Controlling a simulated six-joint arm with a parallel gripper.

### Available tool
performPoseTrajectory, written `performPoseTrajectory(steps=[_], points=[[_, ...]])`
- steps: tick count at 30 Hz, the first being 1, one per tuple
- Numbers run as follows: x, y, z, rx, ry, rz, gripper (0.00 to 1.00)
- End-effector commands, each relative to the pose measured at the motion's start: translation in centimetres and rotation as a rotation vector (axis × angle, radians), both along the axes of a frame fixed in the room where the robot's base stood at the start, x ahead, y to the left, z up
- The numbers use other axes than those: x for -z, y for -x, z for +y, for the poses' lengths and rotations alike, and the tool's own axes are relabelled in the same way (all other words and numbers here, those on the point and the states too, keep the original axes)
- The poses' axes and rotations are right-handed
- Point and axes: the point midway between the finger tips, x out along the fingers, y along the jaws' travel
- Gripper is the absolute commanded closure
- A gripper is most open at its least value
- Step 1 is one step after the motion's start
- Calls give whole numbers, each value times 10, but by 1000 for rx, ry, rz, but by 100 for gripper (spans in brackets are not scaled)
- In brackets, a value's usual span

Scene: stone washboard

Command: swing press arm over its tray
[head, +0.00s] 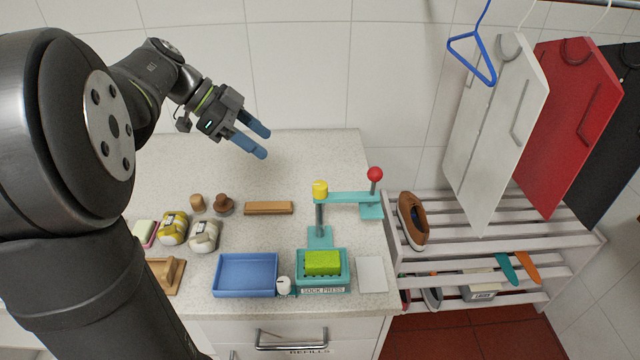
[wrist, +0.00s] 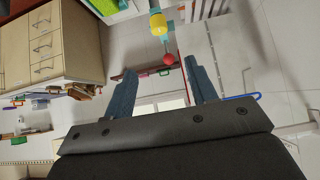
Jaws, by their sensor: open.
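The teal press stands near the counter's right side. Its press arm (head: 345,198) reaches right from a post with a yellow cap (head: 320,188) and ends at a red ball knob (head: 375,174), off to the right of the tray. The teal tray (head: 323,286), labelled "SOCK PRESS", holds a green sponge (head: 322,262) in front of the post. My gripper (head: 262,143) is open and empty, above the back of the counter, left of and apart from the press. In the wrist view my gripper (wrist: 155,88) shows the red knob (wrist: 170,59) and yellow cap (wrist: 158,24) beyond its fingers.
A blue tray (head: 246,274) and a small white jar (head: 283,286) sit left of the press tray, a pale slab (head: 371,274) right. A wooden bar (head: 268,208) lies behind. A slatted rack (head: 480,250) stands beyond the counter's right edge. The counter's back is clear.

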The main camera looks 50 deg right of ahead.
Motion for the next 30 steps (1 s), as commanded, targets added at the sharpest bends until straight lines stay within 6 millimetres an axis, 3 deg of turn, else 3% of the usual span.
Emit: performPoseTrajectory(steps=[5,24,30], points=[[14,10,-9,1,1,3,48],[107,76,-75,3,-3,3,48],[119,85,-85,0,-1,1,48]])
